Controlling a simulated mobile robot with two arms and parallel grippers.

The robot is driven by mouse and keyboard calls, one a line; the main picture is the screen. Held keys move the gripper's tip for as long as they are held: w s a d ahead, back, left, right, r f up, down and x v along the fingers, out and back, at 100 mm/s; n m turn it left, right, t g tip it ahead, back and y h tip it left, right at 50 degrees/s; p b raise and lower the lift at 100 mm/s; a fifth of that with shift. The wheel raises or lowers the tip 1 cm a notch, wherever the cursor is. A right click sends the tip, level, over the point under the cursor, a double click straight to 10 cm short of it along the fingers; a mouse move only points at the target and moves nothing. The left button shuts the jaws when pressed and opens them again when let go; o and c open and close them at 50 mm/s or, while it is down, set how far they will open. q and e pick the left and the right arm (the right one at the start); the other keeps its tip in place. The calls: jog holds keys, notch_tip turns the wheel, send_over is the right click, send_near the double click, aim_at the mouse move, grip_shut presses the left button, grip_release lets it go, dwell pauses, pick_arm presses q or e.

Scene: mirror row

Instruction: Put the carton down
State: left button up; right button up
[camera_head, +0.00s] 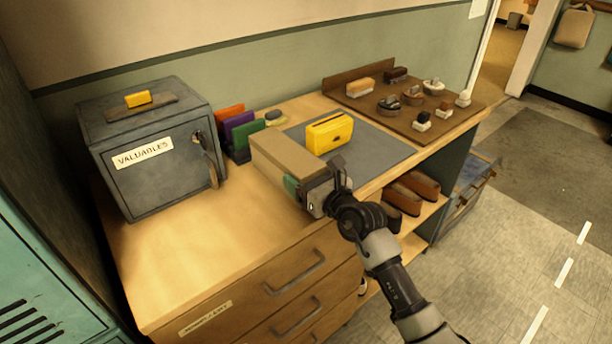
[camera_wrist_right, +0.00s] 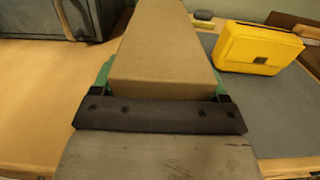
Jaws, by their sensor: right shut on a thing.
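A long brown carton (camera_head: 290,157) is held by my right gripper (camera_head: 295,187) over the wooden counter, between the grey safe and the yellow case. In the right wrist view the carton (camera_wrist_right: 167,52) reaches away from the green fingers, which are shut on its two sides. It is hard to tell whether its underside touches the counter. The wooden counter top (camera_head: 190,270) is bare in front of the safe. My left gripper is not in view.
A grey safe (camera_head: 150,185) labelled VALUABLES stands at the left. A yellow case (camera_head: 330,133) lies on a grey mat (camera_head: 385,152) just right of the carton. Coloured upright folders (camera_head: 238,133) stand behind it. A brown board (camera_head: 440,115) with several small items is at the back right.

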jog(key=o, duration=1.1)
jog(key=shift+f, duration=0.1)
jog(key=shift+r, duration=0.25)
jog(key=shift+s+d+f, duration=0.15)
jog(key=shift+s+d, duration=0.1)
jog(key=v, duration=1.1)
jog(key=shift+s, duration=0.15)
